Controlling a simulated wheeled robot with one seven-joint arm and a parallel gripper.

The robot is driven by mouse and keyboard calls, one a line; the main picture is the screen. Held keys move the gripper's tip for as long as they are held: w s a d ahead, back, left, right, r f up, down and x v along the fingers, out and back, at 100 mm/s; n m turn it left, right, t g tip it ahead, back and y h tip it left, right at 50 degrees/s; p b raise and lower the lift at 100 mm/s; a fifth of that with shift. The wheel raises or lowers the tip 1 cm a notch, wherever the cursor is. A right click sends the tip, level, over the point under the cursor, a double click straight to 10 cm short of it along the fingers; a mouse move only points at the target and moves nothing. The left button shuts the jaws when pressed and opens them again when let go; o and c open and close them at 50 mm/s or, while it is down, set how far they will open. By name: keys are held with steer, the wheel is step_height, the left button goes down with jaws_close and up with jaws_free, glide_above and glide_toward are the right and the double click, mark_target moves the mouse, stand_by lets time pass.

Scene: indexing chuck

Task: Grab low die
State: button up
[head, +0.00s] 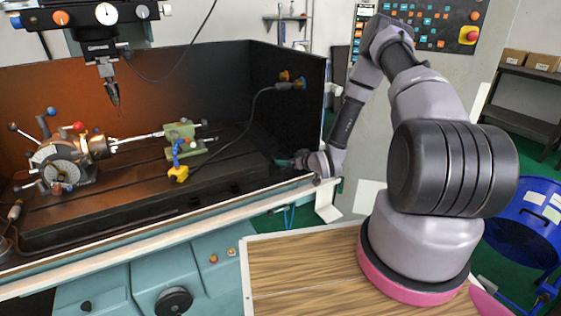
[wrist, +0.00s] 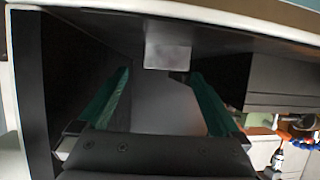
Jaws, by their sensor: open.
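My gripper (head: 284,162) is inside the machine's tray at its right end, low and close to the dark wall. In the wrist view my gripper (wrist: 160,76) has two green fingers spread wide apart with nothing between them. A small pale grey block (wrist: 168,55) shows just beyond the fingertips, roughly centred between them; it is apart from both fingers. It may be the low die, but I cannot tell for sure. The head view does not clearly show the block; my gripper and wrist are in that area.
The indexing chuck (head: 62,160) stands at the left of the machine bed, with a green tailstock (head: 184,138) right of it. A drill spindle (head: 112,92) hangs above. A black cable (head: 247,112) crosses the tray. Dark walls are close around my gripper.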

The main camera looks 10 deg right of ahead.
mark_target(281, 157)
steer(key=x, duration=0.5)
steer(key=shift+w+a+f, duration=0.1)
steer(key=shift+w+a, duration=0.1)
steer(key=shift+a, duration=0.25)
jaws_close()
